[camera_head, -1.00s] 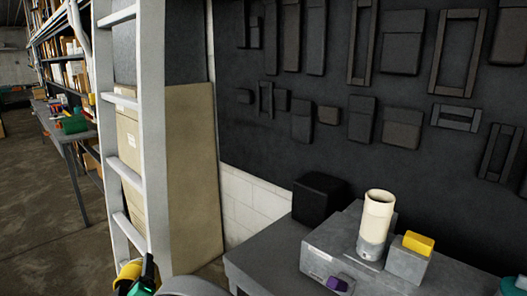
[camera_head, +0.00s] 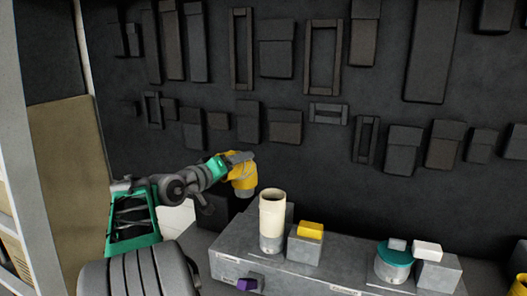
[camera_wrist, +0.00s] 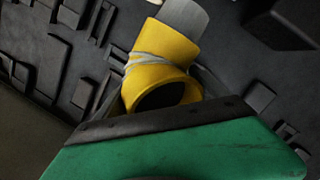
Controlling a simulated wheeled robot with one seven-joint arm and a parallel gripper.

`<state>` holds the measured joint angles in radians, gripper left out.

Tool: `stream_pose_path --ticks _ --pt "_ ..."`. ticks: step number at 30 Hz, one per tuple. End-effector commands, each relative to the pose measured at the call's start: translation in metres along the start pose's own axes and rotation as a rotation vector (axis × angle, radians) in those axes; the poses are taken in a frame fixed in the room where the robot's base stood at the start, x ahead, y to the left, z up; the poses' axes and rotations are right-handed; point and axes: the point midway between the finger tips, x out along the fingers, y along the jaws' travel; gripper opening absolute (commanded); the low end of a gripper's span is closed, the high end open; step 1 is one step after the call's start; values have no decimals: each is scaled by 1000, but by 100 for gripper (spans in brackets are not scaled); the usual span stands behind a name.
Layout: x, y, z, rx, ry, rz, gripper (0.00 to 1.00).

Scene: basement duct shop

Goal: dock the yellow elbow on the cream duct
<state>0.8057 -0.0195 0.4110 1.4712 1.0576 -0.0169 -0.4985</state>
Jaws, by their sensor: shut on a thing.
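The yellow elbow (camera_head: 243,178) is held in the air by my gripper (camera_head: 236,160), to the upper left of the cream duct. In the wrist view the elbow (camera_wrist: 160,52) is a bent yellow tube with a grey end, its dark open mouth facing the camera. My gripper (camera_wrist: 158,88) is shut on it, with fingers at both sides, partly hidden behind the green palm. The cream duct (camera_head: 271,212) stands upright with an open top and a grey lower collar, on a grey bench block. The elbow and duct look apart.
A yellow block (camera_head: 311,229) sits on a grey cube right of the duct. Farther right stand a teal-topped cylinder (camera_head: 394,262) and a white block (camera_head: 427,248). A purple piece (camera_head: 246,284) is at the bench front. Dark panels cover the wall behind.

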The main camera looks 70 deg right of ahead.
Motion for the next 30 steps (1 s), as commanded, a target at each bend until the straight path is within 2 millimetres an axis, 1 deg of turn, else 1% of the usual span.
stream_pose_path --ticks 1,3,6,8,10,14,24,30 --pt "15 26 5 8 -30 36 32" --pt "29 51 12 13 -63 70 32" --pt "40 73 18 16 -90 98 32" --pt "43 79 20 17 -97 106 32" --pt "44 79 23 17 -100 109 32" --pt "45 72 30 16 -99 108 32" --pt "50 44 59 17 -98 107 32" --pt "50 40 62 18 -97 108 32"
